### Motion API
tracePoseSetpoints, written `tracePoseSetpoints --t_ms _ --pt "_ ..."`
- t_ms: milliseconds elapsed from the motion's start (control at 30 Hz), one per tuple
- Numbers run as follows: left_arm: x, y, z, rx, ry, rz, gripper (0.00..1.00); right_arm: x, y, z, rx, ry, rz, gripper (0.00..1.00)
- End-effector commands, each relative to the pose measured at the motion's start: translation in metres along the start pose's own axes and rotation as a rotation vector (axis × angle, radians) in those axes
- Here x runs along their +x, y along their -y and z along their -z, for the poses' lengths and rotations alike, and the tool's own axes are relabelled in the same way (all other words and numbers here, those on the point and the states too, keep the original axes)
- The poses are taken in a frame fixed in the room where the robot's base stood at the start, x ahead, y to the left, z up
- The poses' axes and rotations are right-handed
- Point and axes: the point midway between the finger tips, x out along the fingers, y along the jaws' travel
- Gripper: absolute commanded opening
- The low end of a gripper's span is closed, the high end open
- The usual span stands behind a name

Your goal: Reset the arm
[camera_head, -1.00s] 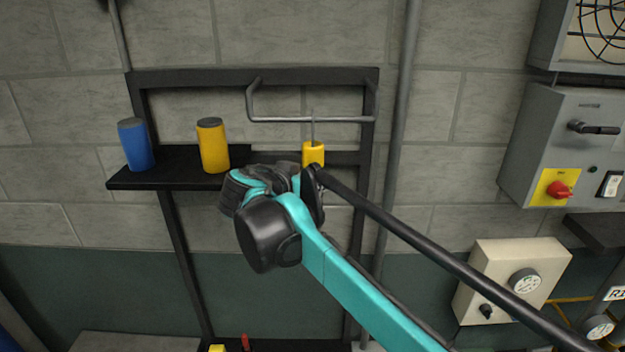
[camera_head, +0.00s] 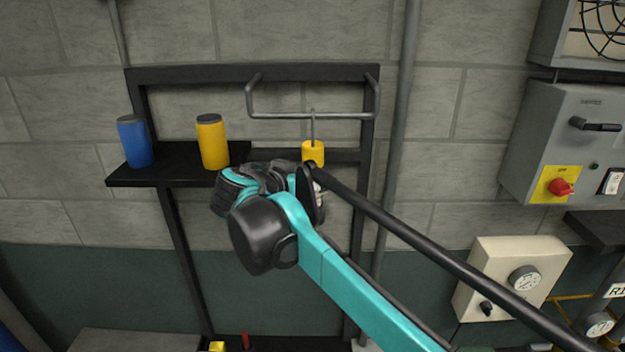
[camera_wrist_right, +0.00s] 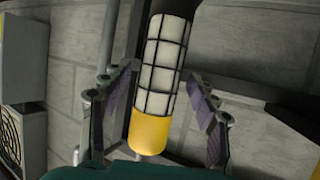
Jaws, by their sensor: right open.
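My right gripper (camera_wrist_right: 156,112) is open in the right wrist view. One finger is on each side of a cylinder with a yellow end and a white, black-gridded body (camera_wrist_right: 163,65), with gaps visible beside both fingers. In the head view my teal right arm reaches up from the lower right, and its wrist hides the fingers. A yellow piece (camera_head: 313,152) hangs by a thin hook from a grey bar (camera_head: 300,116) just above my wrist. A black hose (camera_head: 420,248) runs from below it to the lower right. My left gripper is not in view.
A blue can (camera_head: 135,143) and a yellow can (camera_head: 212,145) stand on a black shelf (camera_head: 150,176) left of my wrist. A vertical pipe (camera_head: 402,110), a grey switch box (camera_head: 560,130) and a beige gauge box (camera_head: 510,270) are on the right.

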Motion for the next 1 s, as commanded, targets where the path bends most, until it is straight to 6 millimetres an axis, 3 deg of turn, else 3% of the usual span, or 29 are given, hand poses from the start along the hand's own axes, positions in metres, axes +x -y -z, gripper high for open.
tracePoseSetpoints --t_ms 200,400,533,633,767,1000 --pt "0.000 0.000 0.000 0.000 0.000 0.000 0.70 -0.049 0.001 0.000 -0.002 -0.001 0.005 0.60" --pt "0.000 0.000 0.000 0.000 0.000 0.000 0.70 -0.086 0.001 0.000 -0.002 -0.001 0.004 0.60" --pt "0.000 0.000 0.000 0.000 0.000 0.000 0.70 -0.099 0.000 0.000 -0.002 -0.001 0.002 0.60" --pt "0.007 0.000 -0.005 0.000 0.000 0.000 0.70 -0.095 -0.007 -0.011 -0.011 0.014 -0.004 0.60" --pt "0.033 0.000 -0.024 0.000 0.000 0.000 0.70 -0.064 -0.038 -0.059 -0.062 0.087 -0.022 0.60" --pt "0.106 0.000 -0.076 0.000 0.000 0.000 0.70 0.012 -0.132 -0.214 -0.200 0.318 -0.006 0.60"
